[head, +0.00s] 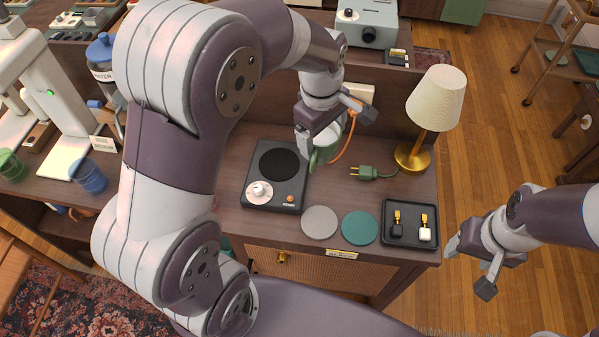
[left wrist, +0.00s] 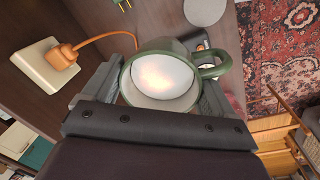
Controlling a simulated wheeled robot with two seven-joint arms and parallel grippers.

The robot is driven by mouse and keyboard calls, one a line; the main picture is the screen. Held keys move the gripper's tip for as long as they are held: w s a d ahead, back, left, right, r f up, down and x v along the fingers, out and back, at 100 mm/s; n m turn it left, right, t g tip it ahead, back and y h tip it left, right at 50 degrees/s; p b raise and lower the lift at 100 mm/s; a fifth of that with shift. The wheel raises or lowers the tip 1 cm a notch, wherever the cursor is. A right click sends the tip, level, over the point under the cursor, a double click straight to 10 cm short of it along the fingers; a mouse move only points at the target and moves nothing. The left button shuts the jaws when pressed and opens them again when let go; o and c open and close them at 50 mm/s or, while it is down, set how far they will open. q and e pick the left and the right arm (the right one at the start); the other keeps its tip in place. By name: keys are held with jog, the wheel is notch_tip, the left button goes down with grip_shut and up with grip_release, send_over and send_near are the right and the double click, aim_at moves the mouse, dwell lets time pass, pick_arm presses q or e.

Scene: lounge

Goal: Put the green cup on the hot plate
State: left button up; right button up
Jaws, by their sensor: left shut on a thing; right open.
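The green cup (head: 326,146) is in my left gripper (head: 324,132), just right of the hot plate in the head view. The gripper and arm hide part of it. In the left wrist view the cup (left wrist: 170,72) sits between the two fingers, its pale inside facing the camera and its handle to the right. I cannot tell whether its base touches the counter. The hot plate (head: 262,190) is a dark box with a round black disc, a pale knob and an orange button; its disc is bare. My right gripper (head: 470,267) is open and empty, off the counter's right side.
A lamp (head: 437,98) stands right of the cup. A green plug (head: 368,172) lies nearby. An orange cord (left wrist: 105,37) runs from a wall socket (left wrist: 40,82) past the cup. Two coasters (head: 319,222) and a black tray (head: 410,242) lie in front.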

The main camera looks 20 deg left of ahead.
pick_arm(q)
jog(key=shift+s+d+f+n, duration=0.1)
jog(key=shift+d+f+n, duration=0.1)
jog(key=shift+d+n, duration=0.1)
jog(key=shift+d, duration=0.2)
jog(key=shift+a+n, duration=0.15)
jog(key=shift+n, duration=0.15)
jog(key=p, duration=0.1)
send_over(281, 164)
notch_tip(281, 164, down, 7)
notch_tip(281, 164, down, 3)
jog(key=shift+s+p, duration=0.1)
jog(key=shift+p, duration=0.25)
jog(key=shift+f, duration=0.55)
pick_arm(e)
jog(key=shift+s+d+r, duration=0.1)
jog(key=shift+d+r, duration=0.1)
jog(key=shift+r, duration=0.3)
jog(key=shift+s+d+r, duration=0.1)
jog(key=shift+d+r, duration=0.05)
jog(key=shift+r, duration=0.3)
pick_arm(q)
jog(key=o, duration=1.1)
jog(key=shift+f, duration=0.1)
pick_arm(e)
jog(key=shift+f, duration=0.1)
